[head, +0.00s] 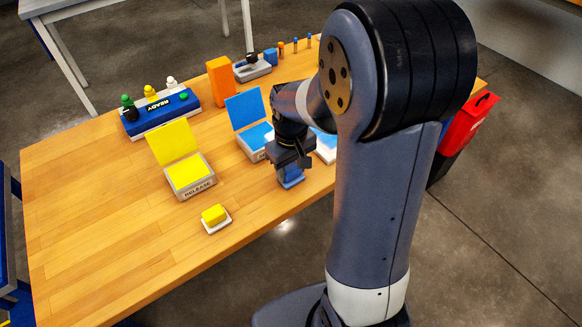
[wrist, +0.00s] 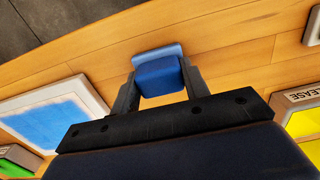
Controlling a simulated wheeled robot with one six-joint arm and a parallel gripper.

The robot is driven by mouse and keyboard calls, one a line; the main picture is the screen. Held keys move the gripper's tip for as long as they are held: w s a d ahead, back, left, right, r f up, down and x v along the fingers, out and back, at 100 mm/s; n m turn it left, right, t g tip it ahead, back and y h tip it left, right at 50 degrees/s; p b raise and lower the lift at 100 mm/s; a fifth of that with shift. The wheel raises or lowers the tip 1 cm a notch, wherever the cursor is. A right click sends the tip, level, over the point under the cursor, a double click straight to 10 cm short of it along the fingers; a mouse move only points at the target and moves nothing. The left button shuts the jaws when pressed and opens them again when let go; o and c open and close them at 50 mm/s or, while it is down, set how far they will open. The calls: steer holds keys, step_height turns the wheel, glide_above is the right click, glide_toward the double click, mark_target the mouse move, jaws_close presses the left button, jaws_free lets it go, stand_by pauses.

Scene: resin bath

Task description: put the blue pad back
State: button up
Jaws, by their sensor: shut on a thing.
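My gripper (head: 290,163) is shut on a small blue block (head: 291,176), held low over the front part of the table. In the wrist view the block (wrist: 158,72) sits between both fingers of my gripper (wrist: 158,88). I cannot tell whether it touches the table. An open case with a blue pad (head: 255,138) and a raised blue lid (head: 245,107) stands just behind and left of my gripper. A white-edged tray with a blue surface (wrist: 48,118) shows in the wrist view; in the head view my arm partly hides it.
A yellow-padded open case (head: 188,172) marked RELEASE stands left, with a yellow block on a white base (head: 215,217) in front. A blue READY box (head: 160,112) and an orange block (head: 220,82) stand behind. The table's left front (head: 110,240) is clear.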

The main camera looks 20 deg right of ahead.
mark_target(291, 168)
steer(key=shift+f, duration=0.15)
steer(key=o, duration=0.9)
step_height(291, 168, up, 12)
steer(key=shift+r+p, duration=0.2)
steer(key=shift+p, duration=0.1)
